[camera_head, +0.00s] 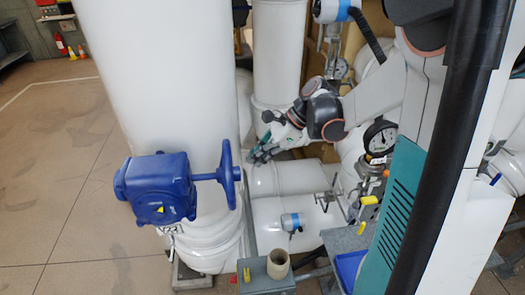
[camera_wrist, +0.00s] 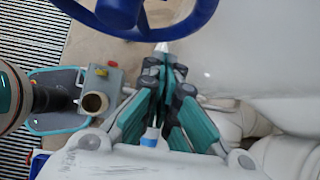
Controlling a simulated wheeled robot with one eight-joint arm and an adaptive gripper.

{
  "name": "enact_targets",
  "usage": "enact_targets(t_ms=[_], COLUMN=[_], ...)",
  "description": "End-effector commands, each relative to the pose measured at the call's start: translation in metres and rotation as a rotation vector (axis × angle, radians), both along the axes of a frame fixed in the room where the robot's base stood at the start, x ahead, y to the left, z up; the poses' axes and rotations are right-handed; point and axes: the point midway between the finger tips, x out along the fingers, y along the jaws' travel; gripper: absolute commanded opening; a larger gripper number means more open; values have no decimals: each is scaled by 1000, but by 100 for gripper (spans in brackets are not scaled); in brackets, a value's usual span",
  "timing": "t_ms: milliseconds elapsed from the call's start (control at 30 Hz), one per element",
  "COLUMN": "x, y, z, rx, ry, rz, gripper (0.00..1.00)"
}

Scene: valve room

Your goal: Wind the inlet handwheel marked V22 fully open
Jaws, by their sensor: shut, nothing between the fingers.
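A blue handwheel (camera_head: 227,174) stands edge-on at the right end of a blue gearbox (camera_head: 158,187), joined by a short blue shaft.
Thick white pipes (camera_head: 165,75) stand behind and beside the wheel. A pressure gauge (camera_head: 380,137) is on the right, near my arm. A grey box (camera_head: 266,278) with a beige cup (camera_head: 278,263) is low at the front. Open floor (camera_head: 50,160) lies on the left.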

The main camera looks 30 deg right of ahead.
Motion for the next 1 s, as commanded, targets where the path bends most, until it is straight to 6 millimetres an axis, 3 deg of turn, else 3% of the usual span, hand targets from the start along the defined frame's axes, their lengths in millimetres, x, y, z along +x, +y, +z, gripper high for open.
enact_targets(t_ms=[233, 300, 500, 1000], x=[12, 12, 15, 16], y=[29, 35, 45, 47], z=[-40, -25, -7, -2], rx=[-1, -1, -2, -2], ry=[-2, -2, -1, -2], rz=[3, 2, 2, 0], gripper=[0, 0, 0, 0])
